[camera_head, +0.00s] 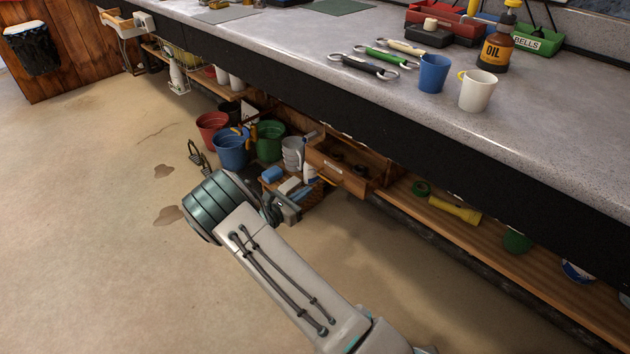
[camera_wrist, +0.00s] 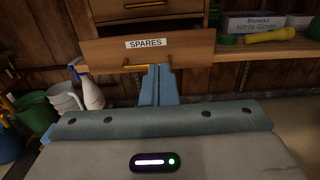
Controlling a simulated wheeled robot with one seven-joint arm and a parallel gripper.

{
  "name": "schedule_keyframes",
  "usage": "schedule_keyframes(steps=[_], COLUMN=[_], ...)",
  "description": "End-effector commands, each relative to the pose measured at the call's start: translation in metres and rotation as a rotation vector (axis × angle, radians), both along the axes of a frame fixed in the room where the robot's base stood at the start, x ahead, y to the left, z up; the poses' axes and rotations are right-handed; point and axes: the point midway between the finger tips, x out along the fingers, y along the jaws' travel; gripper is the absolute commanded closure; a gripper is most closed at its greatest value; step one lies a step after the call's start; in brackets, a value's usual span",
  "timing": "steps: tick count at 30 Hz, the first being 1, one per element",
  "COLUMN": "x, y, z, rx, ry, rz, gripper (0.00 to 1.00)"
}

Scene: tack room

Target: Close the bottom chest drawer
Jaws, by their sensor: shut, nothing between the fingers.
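The bottom chest drawer (camera_head: 338,172) is a wooden drawer under the counter. It stands pulled out, with its open top and some dark contents showing in the head view. In the wrist view its wooden front (camera_wrist: 195,46) carries a white "SPARES" label and a brass-coloured bar handle (camera_wrist: 133,67). My gripper (camera_wrist: 157,70) has its blue-grey fingers together and empty, with the tips close to the lower middle of the drawer front. I cannot tell whether they touch it.
Red, blue (camera_head: 231,149) and green (camera_head: 269,141) buckets stand left of the drawer. White tubs (camera_wrist: 65,99) and a spray bottle (camera_wrist: 90,92) are close by on the left. A low shelf (camera_head: 480,228) with a yellow torch (camera_head: 455,210) runs right. The counter (camera_head: 300,50) overhangs; the floor is mostly clear.

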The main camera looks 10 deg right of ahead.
Motion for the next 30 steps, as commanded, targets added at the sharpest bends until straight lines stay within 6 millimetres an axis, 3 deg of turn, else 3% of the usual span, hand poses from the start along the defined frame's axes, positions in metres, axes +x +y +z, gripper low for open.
schedule_keyframes(steps=[9, 15, 22, 30], x=[0.038, 0.060, 0.073, 0.076], y=[-0.058, -0.086, -0.103, -0.106], z=[-0.002, -0.002, -0.001, 0.000], rx=[0.002, 0.003, 0.002, 0.003], ry=[-0.002, -0.002, -0.001, 0.000], rz=[-0.012, -0.007, -0.004, -0.003], gripper=[1.00, 1.00, 1.00, 1.00])
